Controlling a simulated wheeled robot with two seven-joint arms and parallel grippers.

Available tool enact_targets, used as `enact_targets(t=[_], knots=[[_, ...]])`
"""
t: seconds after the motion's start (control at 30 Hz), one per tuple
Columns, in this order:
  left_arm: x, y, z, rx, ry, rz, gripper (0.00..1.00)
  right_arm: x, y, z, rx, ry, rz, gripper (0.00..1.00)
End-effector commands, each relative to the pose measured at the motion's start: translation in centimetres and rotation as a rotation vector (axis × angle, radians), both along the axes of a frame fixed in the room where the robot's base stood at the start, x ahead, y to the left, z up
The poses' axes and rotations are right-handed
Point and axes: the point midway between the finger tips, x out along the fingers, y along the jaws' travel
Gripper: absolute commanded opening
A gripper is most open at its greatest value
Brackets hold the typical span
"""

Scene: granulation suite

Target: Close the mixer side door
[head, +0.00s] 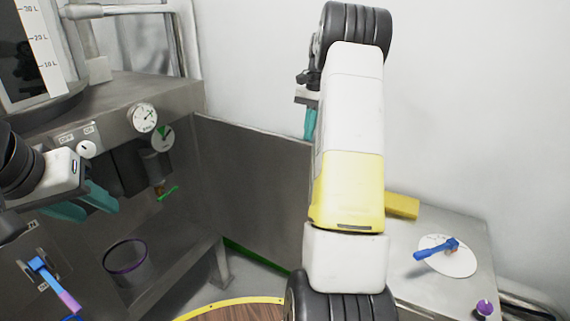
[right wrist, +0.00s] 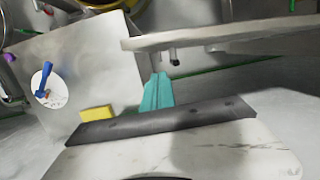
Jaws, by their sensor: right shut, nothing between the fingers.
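The mixer (head: 105,110) is the grey metal machine at left in the head view, with gauges and a switch. Its side door looks to be the flat grey panel (head: 255,180) that stands out from the machine's right side, apparently open. My right arm crosses in front of the panel's right end. My right gripper (head: 309,136) has its teal fingers shut and empty, near the panel's upper right end. In the right wrist view the shut fingers (right wrist: 157,78) point toward a grey slab edge (right wrist: 225,36); contact cannot be told. My left gripper (head: 98,212) is open and empty before the machine.
A metal side table (head: 425,275) at right carries a yellow block (head: 402,206), a white disc (head: 462,264) with a blue-handled tool (head: 437,250), and a purple-topped item (head: 484,307). Another blue and purple tool (head: 50,280) is at lower left. A yellow-rimmed round surface (head: 235,310) lies below.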

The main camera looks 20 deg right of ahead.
Motion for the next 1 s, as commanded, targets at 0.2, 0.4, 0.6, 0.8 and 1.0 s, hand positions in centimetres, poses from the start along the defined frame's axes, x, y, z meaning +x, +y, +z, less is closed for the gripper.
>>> enact_targets(t=[0.2, 0.4, 0.6, 0.8, 1.0], knots=[[0.0, 0.0, 0.0, 0.0, 0.0, 0.0, 0.4, 0.8, -2.0, -2.5, 0.008, 0.056, -0.057, 0.0], [0.0, 0.0, 0.0, 0.0, 0.0, 0.0, 0.4, 0.8, -2.4, -4.0, 0.011, 0.072, -0.073, 0.0], [0.0, 0.0, 0.0, 0.0, 0.0, 0.0, 0.4, 0.2, -1.6, -7.4, 0.012, 0.074, -0.072, 0.0], [0.0, 0.0, 0.0, 0.0, 0.0, 0.0, 0.4, -0.5, -0.7, -11.7, 0.013, 0.075, -0.072, 0.0], [0.0, 0.0, 0.0, 0.0, 0.0, 0.0, 0.4, -1.8, 1.2, -12.7, 0.01, 0.069, -0.07, 0.0]])
